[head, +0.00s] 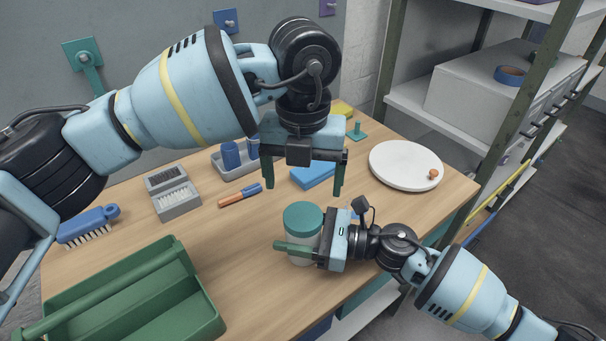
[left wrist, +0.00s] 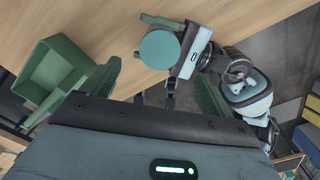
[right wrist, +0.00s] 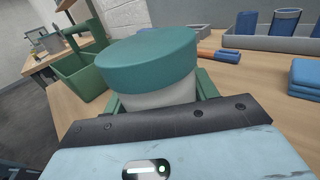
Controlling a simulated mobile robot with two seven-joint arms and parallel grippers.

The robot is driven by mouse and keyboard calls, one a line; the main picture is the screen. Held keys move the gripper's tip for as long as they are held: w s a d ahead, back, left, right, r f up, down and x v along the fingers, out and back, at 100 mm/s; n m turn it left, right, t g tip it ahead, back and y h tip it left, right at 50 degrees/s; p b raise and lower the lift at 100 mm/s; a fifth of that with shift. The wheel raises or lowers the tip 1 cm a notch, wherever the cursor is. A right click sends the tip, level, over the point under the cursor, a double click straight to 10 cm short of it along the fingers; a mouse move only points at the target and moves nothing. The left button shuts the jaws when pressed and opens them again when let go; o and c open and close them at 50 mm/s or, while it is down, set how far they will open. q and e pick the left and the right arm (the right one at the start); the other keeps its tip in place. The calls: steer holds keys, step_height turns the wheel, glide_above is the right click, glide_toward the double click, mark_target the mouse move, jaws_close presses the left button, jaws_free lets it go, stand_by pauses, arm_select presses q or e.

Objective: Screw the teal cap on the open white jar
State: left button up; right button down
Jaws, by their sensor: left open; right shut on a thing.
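The teal cap (head: 303,217) sits on top of the white jar (head: 304,238), near the table's front edge. In the right wrist view the cap (right wrist: 148,60) covers the jar's mouth, with the white jar body (right wrist: 160,96) below; I cannot tell how tight it is. My right gripper (head: 298,249) is shut around the jar body from the right, one finger across its front. My left gripper (head: 303,189) is open and empty, pointing down, above and behind the cap in the head view. In the left wrist view the cap (left wrist: 160,48) lies beyond its fingertips.
A green crate (head: 125,295) stands at the front left. Behind lie a brush (head: 88,225), a grey brush box (head: 174,198), an orange-and-blue marker (head: 240,196), a grey tray (head: 235,172) and blue cloths (head: 313,174). A white round plate (head: 404,165) is at right.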

mark_target(303, 215)
arm_select(q)
steer(key=shift+f, duration=4)
steer(key=shift+c, duration=0.4)
steer(key=c, duration=1)
steer(key=m, duration=0.3)
steer(key=shift+c, duration=0.2)
steer(key=m, duration=0.9)
steer(key=shift+m, duration=0.3)
steer(key=m, duration=0.4)
steer(key=shift+m, duration=0.4)
steer(key=o, duration=1.2)
steer(key=shift+c, duration=0.2)
